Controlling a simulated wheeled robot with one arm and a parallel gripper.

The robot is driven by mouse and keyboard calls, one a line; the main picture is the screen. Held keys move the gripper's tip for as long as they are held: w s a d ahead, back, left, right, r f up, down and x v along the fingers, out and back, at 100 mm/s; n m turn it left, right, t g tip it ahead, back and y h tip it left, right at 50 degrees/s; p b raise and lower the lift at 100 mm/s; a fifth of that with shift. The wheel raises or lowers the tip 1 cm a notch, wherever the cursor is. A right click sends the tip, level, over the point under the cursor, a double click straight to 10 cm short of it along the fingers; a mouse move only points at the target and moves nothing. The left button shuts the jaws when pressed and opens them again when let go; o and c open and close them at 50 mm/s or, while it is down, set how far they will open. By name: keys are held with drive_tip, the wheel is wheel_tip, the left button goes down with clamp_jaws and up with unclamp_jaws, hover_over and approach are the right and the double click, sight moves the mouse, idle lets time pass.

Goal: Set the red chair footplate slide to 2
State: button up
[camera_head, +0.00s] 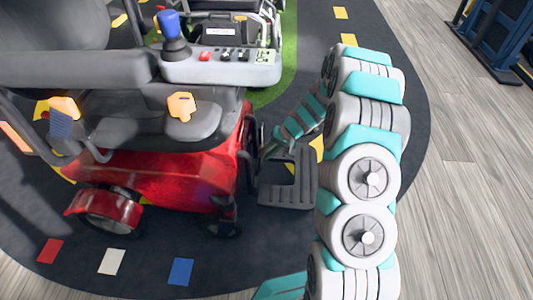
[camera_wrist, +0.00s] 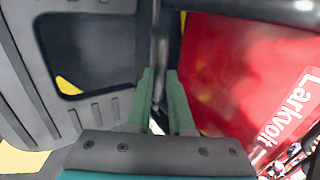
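The red chair (camera_head: 150,178) stands at the left in the head view, its red body (camera_wrist: 240,70) at the right of the wrist view. Its dark grey footplate (camera_head: 290,190) sticks out to the right and fills the left of the wrist view (camera_wrist: 30,75). My gripper (camera_wrist: 160,75) points down between footplate and body. A dark upright bar (camera_wrist: 159,55) shows between its two green fingers, which stand a little apart. I cannot tell whether they touch it. The head view shows the gripper only partly, beside the footplate. No slide numbers are readable.
Red, white and blue floor patches (camera_head: 181,271) lie in front. A blue rack (camera_head: 500,35) stands at the upper right. The wooden floor (camera_head: 460,200) at right is clear.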

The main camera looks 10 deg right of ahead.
clamp_jaws()
idle(1.0)
wheel_tip(320, 180, up, 2)
drive_tip(key=shift+r+p, duration=0.25)
drive_tip(key=shift+p, duration=0.1)
drive_tip(key=shift+o, duration=1.6)
unclamp_jaws()
drive_tip(key=p+v, duration=0.1)
drive_tip(key=v, duration=0.7)
